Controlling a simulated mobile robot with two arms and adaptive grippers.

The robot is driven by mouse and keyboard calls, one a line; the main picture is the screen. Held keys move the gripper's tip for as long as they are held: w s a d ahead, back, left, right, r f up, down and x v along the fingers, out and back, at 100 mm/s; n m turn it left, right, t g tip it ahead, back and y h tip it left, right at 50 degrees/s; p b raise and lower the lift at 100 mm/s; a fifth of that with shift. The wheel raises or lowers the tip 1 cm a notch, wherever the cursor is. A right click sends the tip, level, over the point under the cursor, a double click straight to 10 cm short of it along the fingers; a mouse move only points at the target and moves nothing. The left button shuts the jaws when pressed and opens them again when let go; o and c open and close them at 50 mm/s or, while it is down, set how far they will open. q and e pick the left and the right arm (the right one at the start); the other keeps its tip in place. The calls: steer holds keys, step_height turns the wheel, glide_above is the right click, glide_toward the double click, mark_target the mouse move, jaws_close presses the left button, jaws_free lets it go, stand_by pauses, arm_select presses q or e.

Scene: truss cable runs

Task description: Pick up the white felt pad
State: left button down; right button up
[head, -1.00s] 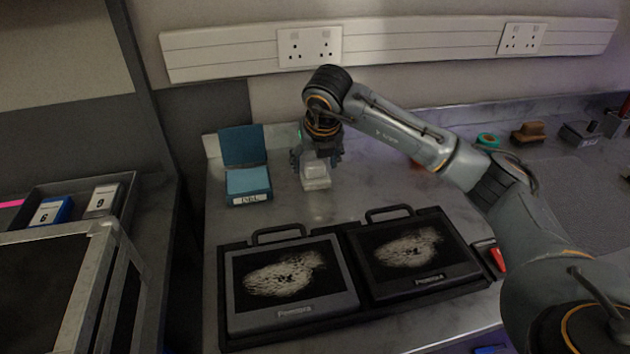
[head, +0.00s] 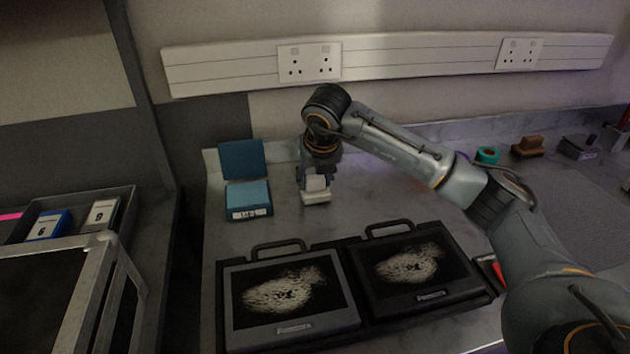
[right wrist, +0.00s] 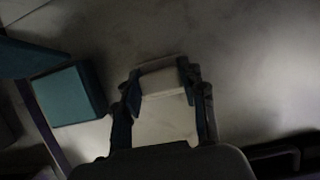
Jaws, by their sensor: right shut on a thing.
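The white felt pad (head: 316,198) is at the back of the grey worktop, to the right of the blue box. It shows as a pale block with a wider lower part. My right gripper (head: 316,179) points down over it and is shut on its upper part. In the right wrist view the white block (right wrist: 163,83) sits between the two fingers of the right gripper (right wrist: 165,92). I cannot tell whether the pad is clear of the worktop. My left gripper is not in view.
An open blue box (head: 248,200) stands left of the pad. Two black cases with pale-patterned panels (head: 285,295) (head: 410,262) lie in front. A green tape roll (head: 487,155) and a brown block (head: 527,147) are at the back right. A tray (head: 125,200) is at left.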

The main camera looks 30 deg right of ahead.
mark_target(315, 179)
steer(key=r, duration=0.1)
steer(key=r+p, duration=0.2)
steer(key=r, duration=0.1)
steer(key=shift+s+a, duration=0.2)
steer(key=shift+s, duration=0.05)
steer(key=s+a+r+p, duration=0.3)
steer(key=s+a+r, duration=0.2)
steer(key=s+r, duration=0.3)
steer(key=s, duration=0.4)
steer(key=shift+s+a+r+p, duration=0.15)
steer(key=shift+r+p, duration=0.2)
